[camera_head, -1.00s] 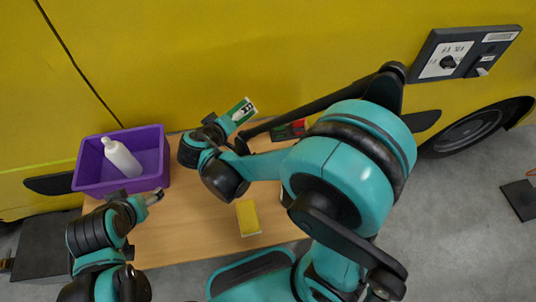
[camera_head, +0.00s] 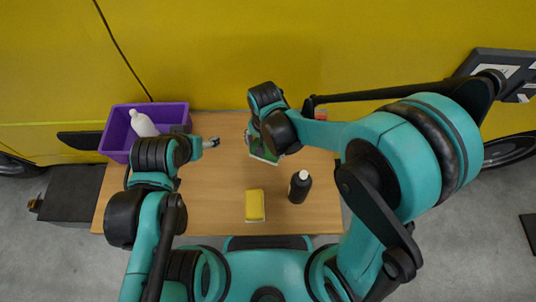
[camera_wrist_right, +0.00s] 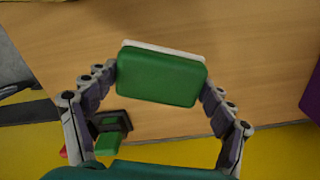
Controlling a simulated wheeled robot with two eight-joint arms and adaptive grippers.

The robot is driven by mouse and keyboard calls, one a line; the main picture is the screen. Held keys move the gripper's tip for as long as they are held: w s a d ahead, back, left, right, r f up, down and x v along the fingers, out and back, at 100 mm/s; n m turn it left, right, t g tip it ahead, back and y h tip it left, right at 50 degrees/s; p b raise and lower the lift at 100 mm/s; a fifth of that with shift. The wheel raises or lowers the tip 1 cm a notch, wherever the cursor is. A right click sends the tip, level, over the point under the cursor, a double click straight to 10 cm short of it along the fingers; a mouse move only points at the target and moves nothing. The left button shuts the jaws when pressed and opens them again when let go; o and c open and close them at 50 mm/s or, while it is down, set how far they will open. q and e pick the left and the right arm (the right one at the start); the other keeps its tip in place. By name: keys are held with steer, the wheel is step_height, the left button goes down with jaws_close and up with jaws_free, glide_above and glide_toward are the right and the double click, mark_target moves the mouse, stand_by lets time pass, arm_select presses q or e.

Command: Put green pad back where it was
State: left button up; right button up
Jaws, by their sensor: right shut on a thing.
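The green pad (camera_head: 265,156) has a white backing and is held by my right gripper (camera_head: 251,138) over the back middle of the wooden table. In the right wrist view, the green pad (camera_wrist_right: 162,76) sits between both fingers, with its white edge on the far side. In that view it looks raised above or close to the tabletop; contact is not clear. My left gripper (camera_head: 212,143) is over the table left of the pad, and its finger gap is too small to read.
A yellow pad (camera_head: 255,205) and a dark bottle (camera_head: 299,187) stand on the wooden table (camera_head: 215,205). A purple bin (camera_head: 117,138) with a white bottle (camera_head: 143,123) is at the back left. A dark item with a green block (camera_wrist_right: 109,143) shows in the wrist view. The yellow vehicle wall is behind.

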steer(key=shift+f+b, duration=0.65)
steer(key=shift+f, duration=1.4)
steer(key=shift+c, duration=0.4)
steer(key=shift+f, duration=0.1)
steer(key=o, duration=1)
steer(key=shift+o, duration=0.2)
